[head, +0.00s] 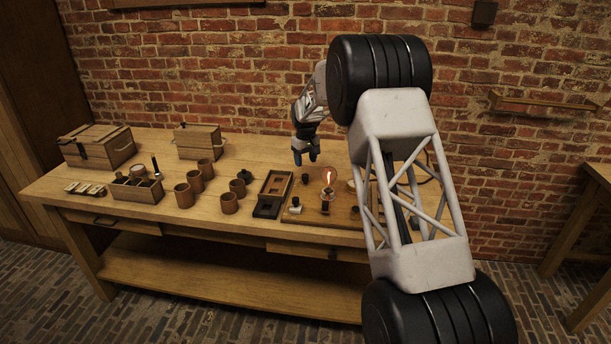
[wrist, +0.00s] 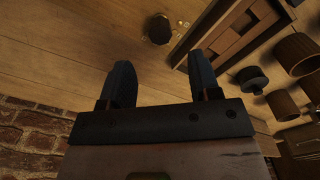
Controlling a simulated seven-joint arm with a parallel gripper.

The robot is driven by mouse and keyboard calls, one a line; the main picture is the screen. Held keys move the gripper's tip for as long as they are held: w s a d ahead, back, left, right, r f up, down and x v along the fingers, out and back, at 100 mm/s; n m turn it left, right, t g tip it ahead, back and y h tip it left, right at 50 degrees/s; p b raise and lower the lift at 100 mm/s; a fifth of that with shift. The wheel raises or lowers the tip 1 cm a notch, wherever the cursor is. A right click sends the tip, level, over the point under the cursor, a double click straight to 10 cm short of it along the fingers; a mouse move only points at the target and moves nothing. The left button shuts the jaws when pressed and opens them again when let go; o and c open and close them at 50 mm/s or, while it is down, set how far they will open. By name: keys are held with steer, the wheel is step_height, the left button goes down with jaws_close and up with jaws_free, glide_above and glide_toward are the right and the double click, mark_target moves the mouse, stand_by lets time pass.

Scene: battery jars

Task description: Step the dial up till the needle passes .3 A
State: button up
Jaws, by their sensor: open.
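My gripper (head: 306,159) is open and empty above the bench, in front of the brick wall. In the wrist view its two fingers (wrist: 161,70) are spread apart with bare wood between them. A lit bulb (head: 328,178) stands on a wooden board (head: 290,218) at the bench's right part. A small black-and-white piece (head: 295,206) sits on the board left of the bulb; I cannot tell whether it is the dial. A small dark round object (head: 305,178) lies below my gripper, and it also shows in the wrist view (wrist: 158,28). I cannot make out a needle or scale. My arm hides the board's right part.
A wooden tray with compartments (head: 259,196) lies left of the board. Several brown cups (head: 229,203), a black-lidded jar (head: 244,176), a divided box (head: 137,191) and two wooden chests (head: 113,147) stand further left. Bare bench top lies behind the tray.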

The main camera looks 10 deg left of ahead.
mark_target(305, 175)
steer(key=shift+f, duration=3.55)
steer(key=c, duration=0.9)
steer(key=shift+m, duration=0.3)
steer(key=shift+r+m, duration=0.1)
steer(key=shift+m, duration=2.5)
